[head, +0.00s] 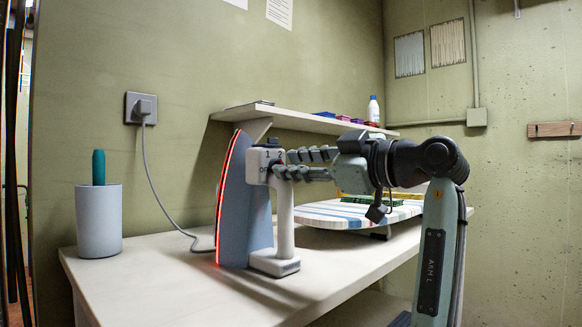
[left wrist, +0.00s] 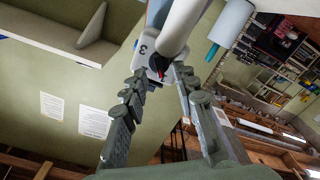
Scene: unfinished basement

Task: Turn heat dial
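A large iron (head: 244,205) stands upright on the table, with a blue-grey body, a pale handle and a red glowing edge. Its pale dial housing (head: 265,158), marked 1, 2 and OFF, is at the top. In the left wrist view a dark heat dial (left wrist: 158,63) with a red pointer sits on the housing, with a 3 beside it. My left gripper (head: 282,165) is at the housing. In the left wrist view its fingers (left wrist: 161,72) are apart, one on each side of the dial; contact is not clear. My right gripper is not in view.
The iron's cord runs to a wall outlet (head: 141,108). A grey cup (head: 99,222) with a teal handle stands at the table's left end. A striped ironing board (head: 345,214) is behind my gripper. A wall shelf (head: 290,119) holds a bottle (head: 374,109). The table's (head: 175,288) front left is clear.

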